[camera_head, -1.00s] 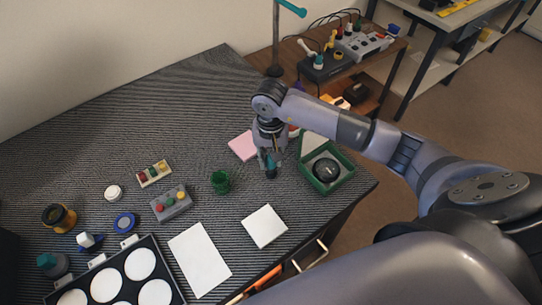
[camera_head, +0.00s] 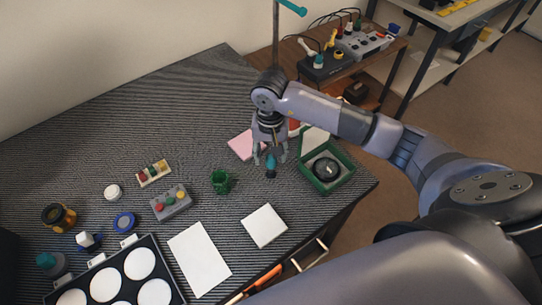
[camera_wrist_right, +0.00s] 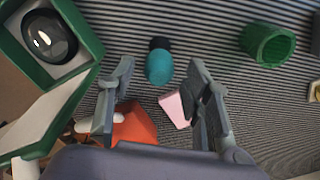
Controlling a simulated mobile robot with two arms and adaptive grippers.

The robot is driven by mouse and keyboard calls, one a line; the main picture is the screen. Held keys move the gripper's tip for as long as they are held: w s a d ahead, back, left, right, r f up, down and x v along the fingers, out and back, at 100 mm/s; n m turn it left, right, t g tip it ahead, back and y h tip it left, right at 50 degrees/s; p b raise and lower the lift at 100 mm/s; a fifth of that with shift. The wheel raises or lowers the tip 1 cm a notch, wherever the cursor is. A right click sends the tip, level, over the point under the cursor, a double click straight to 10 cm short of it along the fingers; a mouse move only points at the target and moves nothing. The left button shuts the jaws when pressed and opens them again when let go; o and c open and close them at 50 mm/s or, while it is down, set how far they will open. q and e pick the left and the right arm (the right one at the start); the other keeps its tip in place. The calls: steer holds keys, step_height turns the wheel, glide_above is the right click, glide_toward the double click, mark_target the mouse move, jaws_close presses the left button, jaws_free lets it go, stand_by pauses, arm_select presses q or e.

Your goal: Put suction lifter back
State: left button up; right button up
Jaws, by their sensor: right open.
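The suction lifter (camera_head: 271,166), a small tool with a teal handle and a dark cup end, is on the striped mat (camera_head: 215,115). In the right wrist view the lifter (camera_wrist_right: 159,62) lies beyond my fingertips, clear of both fingers. My right gripper (camera_head: 270,157) is open above it, one finger on each side. In the wrist view the open right gripper (camera_wrist_right: 160,75) has nothing between its fingers. My left gripper is not in view.
A green box (camera_head: 347,179) with a dark lens (camera_head: 326,169) stands right of the gripper. A green cup (camera_head: 220,182) is to the left. A pink pad (camera_head: 241,145) lies behind. A white square (camera_head: 264,226) and a white sheet (camera_head: 199,259) lie in front.

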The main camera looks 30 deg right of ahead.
step_height(320, 180, up, 10)
steer(key=b, duration=0.2)
steer(key=shift+r, duration=0.25)
stand_by(0.3)
